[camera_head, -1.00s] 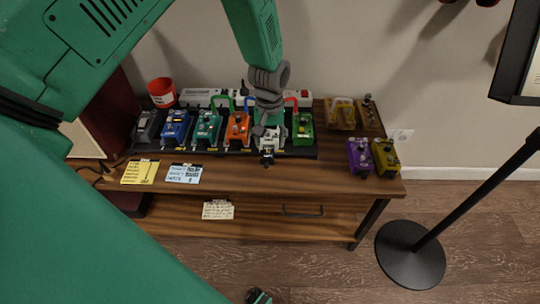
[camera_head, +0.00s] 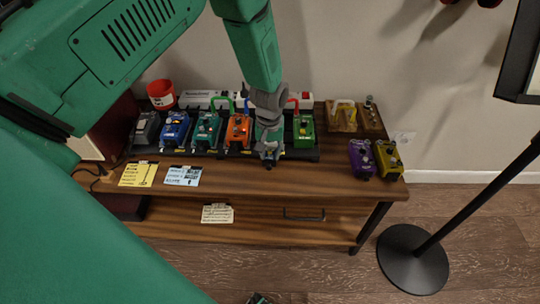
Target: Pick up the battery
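I cannot make out a battery in this view. My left gripper (camera_head: 268,158) hangs down from its green arm over the front of the pedal row, between the orange pedal (camera_head: 238,131) and the green pedal (camera_head: 304,130). It hides most of what is behind and under it, including a pale pedal in that slot. Its fingers are too small and dark to tell whether they are open or shut, or on anything. A small dark and green tip at the bottom edge may be part of my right gripper, but it is mostly cut off.
Blue (camera_head: 175,129) and teal (camera_head: 207,130) pedals share the black board. A red cup (camera_head: 161,94) stands behind at left. Purple (camera_head: 361,158) and yellow (camera_head: 388,158) pedals stand at right. Notes lie along the front of the wooden table (camera_head: 250,181). A black stand (camera_head: 412,258) is at right.

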